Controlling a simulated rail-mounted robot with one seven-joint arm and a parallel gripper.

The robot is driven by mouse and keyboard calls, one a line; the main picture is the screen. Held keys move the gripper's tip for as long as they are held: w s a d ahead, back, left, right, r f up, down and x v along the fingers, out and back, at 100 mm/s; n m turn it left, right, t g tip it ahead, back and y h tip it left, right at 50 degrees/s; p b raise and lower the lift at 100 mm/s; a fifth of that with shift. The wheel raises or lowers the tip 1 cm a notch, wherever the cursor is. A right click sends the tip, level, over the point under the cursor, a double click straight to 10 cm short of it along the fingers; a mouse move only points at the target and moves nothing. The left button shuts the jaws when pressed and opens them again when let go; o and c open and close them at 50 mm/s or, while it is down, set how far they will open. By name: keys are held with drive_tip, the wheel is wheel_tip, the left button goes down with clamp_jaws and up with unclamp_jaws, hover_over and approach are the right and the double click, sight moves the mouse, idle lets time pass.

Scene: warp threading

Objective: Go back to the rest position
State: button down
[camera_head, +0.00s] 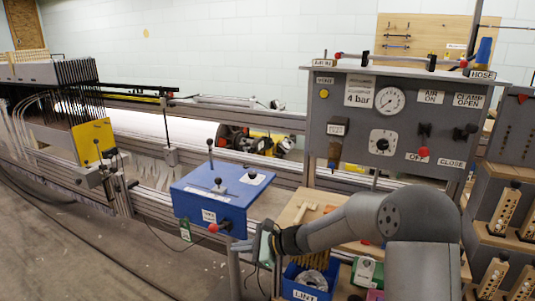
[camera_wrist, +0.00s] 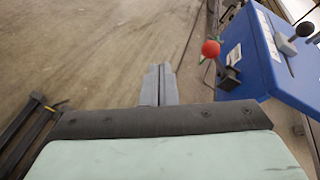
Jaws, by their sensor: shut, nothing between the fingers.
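My gripper (camera_head: 263,246) is at the end of my arm in the lower middle of the head view, just right of and below the blue box (camera_head: 240,201). In the wrist view the two grey fingers (camera_wrist: 158,72) lie side by side, shut and empty, above bare floor. The blue box (camera_wrist: 250,58) is to the right of the fingers there, apart from them, with a red knob (camera_wrist: 211,48) on its near side. The fingertips are hard to make out in the head view.
A grey control panel (camera_head: 345,135) with a gauge stands behind my arm. A wooden-topped bench (camera_head: 295,207) and a blue LINT bin (camera_head: 304,293) are close to my gripper. The loom frame (camera_head: 150,200) runs along the left. The floor (camera_head: 70,265) at lower left is mostly clear except for cables.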

drive_tip(key=s+d+r+n+g+h+p, duration=0.25)
drive_tip(key=s+d+r+n, duration=0.2)
drive_tip(key=s, duration=0.35)
drive_tip(key=s+d+r+n+g+h+p, duration=0.1)
drive_tip(key=s+d+r+n+h+p, duration=0.25)
drive_tip(key=s+r, duration=0.35)
drive_tip(key=s+d+r+n+h+p, duration=0.3)
drive_tip(key=s+d+n, duration=0.1)
drive_tip(key=s+d, duration=0.3)
drive_tip(key=s+d+r+n+h+p, duration=0.3)
drive_tip(key=s+d, duration=0.4)
drive_tip(key=s, duration=0.4)
drive_tip(key=shift+d+n+t+h+p, duration=0.35)
drive_tip(key=shift+n+h+p, duration=0.15)
drive_tip(key=shift+n+p, duration=0.15)
